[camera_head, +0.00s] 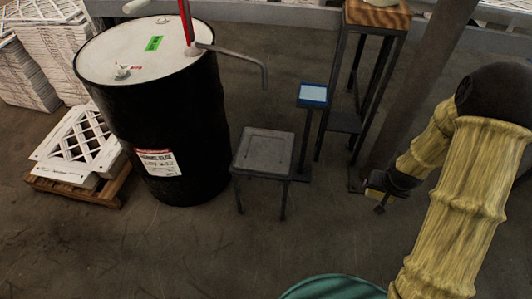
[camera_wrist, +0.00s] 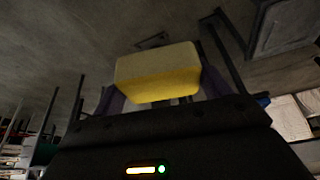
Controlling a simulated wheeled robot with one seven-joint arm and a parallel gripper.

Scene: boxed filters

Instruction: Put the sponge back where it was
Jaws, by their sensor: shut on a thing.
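The sponge (camera_wrist: 158,75) is a yellow block with a paler top face in the wrist view. My gripper (camera_wrist: 158,88) is shut on it, with a dark finger at each of its sides. In the head view my gripper (camera_head: 380,195) hangs at the right, to the right of the small stool and above the floor. Nothing in the frames marks where the sponge was before.
A grey stool (camera_head: 265,146) with a bare top stands mid-floor. A black drum (camera_head: 165,125) with a pump is left of it. A blue-framed display (camera_head: 313,95) on a post and a wood-topped stand (camera_head: 378,16) stand behind. Boxed filters (camera_head: 85,145) lie on a pallet. Front floor is mostly clear.

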